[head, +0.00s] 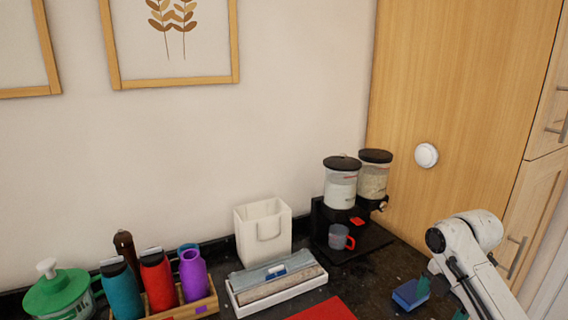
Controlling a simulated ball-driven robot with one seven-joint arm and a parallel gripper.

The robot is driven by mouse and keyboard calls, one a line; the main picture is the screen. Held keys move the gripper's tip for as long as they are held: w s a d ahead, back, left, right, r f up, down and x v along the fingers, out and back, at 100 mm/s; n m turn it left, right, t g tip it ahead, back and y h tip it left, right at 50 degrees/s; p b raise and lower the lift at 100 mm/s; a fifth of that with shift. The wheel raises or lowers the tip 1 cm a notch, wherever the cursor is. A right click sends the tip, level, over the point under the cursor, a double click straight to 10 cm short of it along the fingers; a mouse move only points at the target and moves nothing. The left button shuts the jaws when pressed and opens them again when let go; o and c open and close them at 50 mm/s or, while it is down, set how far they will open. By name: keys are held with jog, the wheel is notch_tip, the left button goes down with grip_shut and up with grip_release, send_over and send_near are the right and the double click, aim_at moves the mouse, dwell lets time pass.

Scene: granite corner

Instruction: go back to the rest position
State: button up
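My white arm rises at the lower right of the head view, in front of the counter and the wooden cabinet. Its upper joint shows, and the rest runs out of the bottom edge.
The dark counter (370,287) carries a dispenser stand with a grey mug (338,237), a white bin (262,232), a white tray (283,299) and a wooden bottle rack (204,307). A blue block (408,295) lies close beside my arm. A wooden cabinet (460,90) stands behind.

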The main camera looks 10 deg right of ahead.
jog(key=s+a+f+m+t+y, duration=0.1)
jog(key=s+a+f+m+t, duration=0.25)
jog(key=a, duration=0.55)
jog(key=s+a+f+m+g+y, duration=0.1)
jog(key=s+a+f+m, duration=0.2)
jog(key=a+f+m, duration=0.45)
jog(key=s+d+m+t+h, duration=0.25)
jog(key=s+m, duration=0.75)
jog(key=s, duration=0.9)
jog(key=s+d+f+g+b, duration=0.1)
jog(key=s+f+g+b, duration=0.1)
jog(key=s+f+g, duration=0.2)
jog(key=s+f, duration=0.3)
jog(key=s, duration=0.1)
jog(key=shift+s+f, duration=0.25)
jog(key=shift+s, duration=0.15)
